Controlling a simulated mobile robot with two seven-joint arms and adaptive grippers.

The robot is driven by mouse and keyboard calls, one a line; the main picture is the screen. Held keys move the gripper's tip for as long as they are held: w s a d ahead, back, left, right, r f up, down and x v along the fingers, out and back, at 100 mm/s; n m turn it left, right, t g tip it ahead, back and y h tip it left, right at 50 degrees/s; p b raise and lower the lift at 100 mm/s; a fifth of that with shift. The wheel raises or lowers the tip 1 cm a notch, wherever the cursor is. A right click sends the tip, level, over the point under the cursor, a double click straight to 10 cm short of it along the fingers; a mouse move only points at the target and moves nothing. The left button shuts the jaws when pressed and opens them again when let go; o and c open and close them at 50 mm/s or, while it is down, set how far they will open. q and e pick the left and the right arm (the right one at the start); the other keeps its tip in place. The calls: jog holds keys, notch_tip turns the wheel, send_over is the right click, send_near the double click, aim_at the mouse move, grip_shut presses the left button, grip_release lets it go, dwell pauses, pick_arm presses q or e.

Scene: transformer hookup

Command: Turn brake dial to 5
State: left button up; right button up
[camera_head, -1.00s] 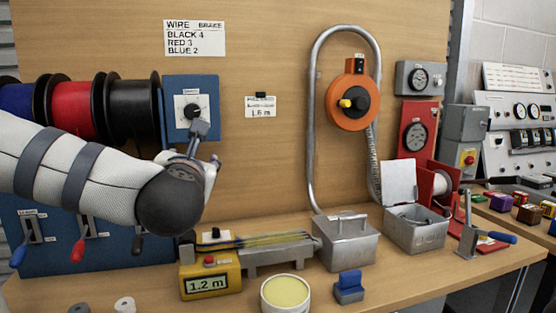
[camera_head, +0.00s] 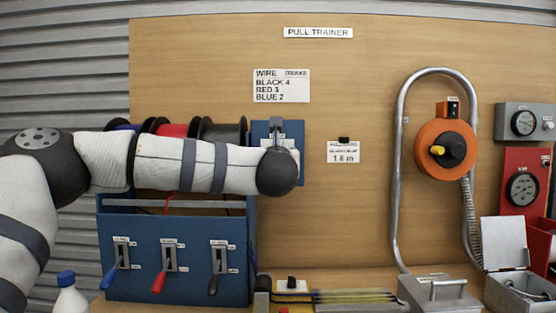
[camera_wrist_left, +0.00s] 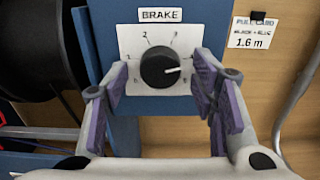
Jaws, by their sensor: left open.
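The black brake dial (camera_wrist_left: 160,67) sits on a white plate under a BRAKE label in the left wrist view. Its white pointer mark points right and slightly up. In the head view the gripper (camera_head: 276,132) is in front of the blue brake panel (camera_head: 298,133), and the dial is hidden behind my arm. My right gripper is not in view.
Black, red and blue wire spools (camera_head: 172,130) stand beside the brake panel, partly behind my arm. A blue box with several levers (camera_head: 168,255) is below. A sign (camera_head: 281,86) reads black 4, red 3, blue 2. An orange reel (camera_head: 445,148) hangs at right.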

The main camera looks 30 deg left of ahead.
pick_arm(q)
jog(key=c, duration=1.1)
jog(key=shift+c, duration=0.2)
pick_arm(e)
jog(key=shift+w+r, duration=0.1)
pick_arm(q)
jog(key=shift+m+p, duration=0.7)
jog(key=shift+m, duration=4.3)
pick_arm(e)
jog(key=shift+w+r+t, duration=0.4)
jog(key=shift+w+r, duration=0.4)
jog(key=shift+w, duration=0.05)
